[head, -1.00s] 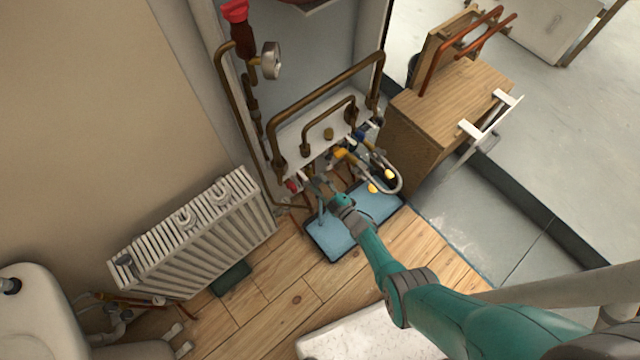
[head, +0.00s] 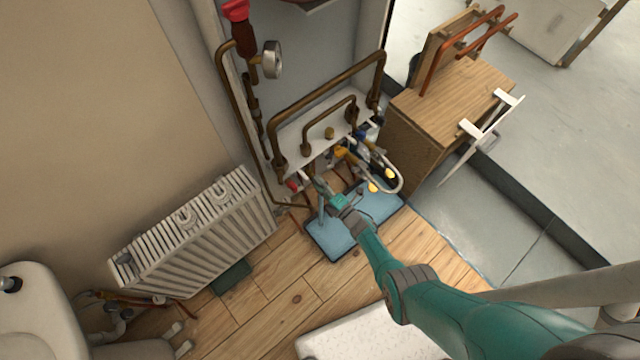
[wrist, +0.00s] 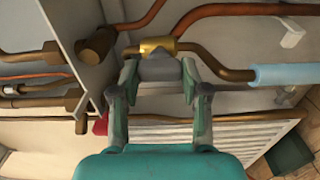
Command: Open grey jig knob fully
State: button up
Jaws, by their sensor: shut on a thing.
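The grey jig knob (wrist: 160,69) sits in front of a brass valve body (wrist: 157,46) in the wrist view. My gripper (wrist: 160,78) has one finger on each side of the knob and is shut on it. In the head view my gripper (head: 318,185) is low at the front of the pipe jig, above the blue tray (head: 345,236). The knob is too small and too covered there to make out. How far the knob is turned I cannot tell.
A red knob (head: 292,185) is close on the left of my gripper. Yellow-handled valves (head: 342,152) and a pale looped hose (head: 398,180) are on the right. A white radiator (head: 195,235) stands at left, a wooden cabinet (head: 450,105) at right. Copper pipes run close around the gripper.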

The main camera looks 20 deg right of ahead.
dwell(0.4)
jog(key=o, duration=1.1)
jog(key=shift+o, duration=0.2)
jog(key=shift+s, duration=0.1)
jog(key=v, duration=1.2)
